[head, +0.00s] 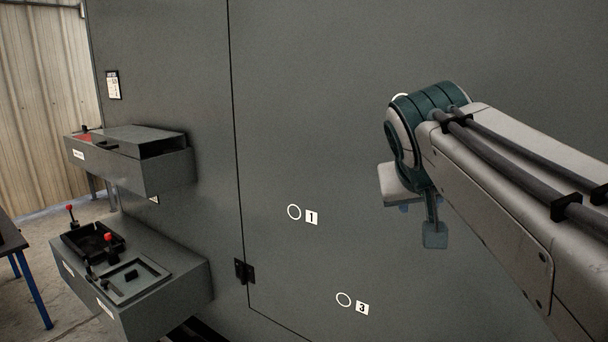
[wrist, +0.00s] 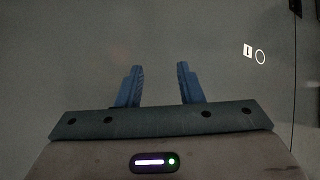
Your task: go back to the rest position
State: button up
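My gripper (wrist: 158,75) shows in the wrist view with its two blue fingers apart and nothing between them. It faces the grey enclosure panel; the distance to the panel is hard to tell. The grey enclosure door (head: 320,120) fills the middle and right. On it are a white ring marked 1 (head: 294,212) and a white ring marked 3 (head: 344,299). A ring with its label also shows in the wrist view (wrist: 260,57).
At the left, an upper grey box (head: 160,170) and a lower grey box (head: 170,300) jut from the enclosure. A black hinge (head: 244,271) sits at the door seam. A blue-legged table (head: 36,290) stands far left.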

jog(key=s+a+f+g+y, duration=0.1)
jog(key=s+f, duration=0.3)
jog(key=f, duration=0.5)
jog(key=s+a+f+g+y, duration=0.1)
jog(key=s+f+g, duration=0.2)
jog(key=f, duration=0.6)
jog(key=s+a+f+g+y, duration=0.1)
jog(key=s+f, duration=0.5)
jog(key=f, duration=0.3)
jog(key=shift+s+f+n+g+y, duration=0.2)
jog(key=shift+s+n+g+y, duration=0.1)
jog(key=shift+s+g, duration=0.1)
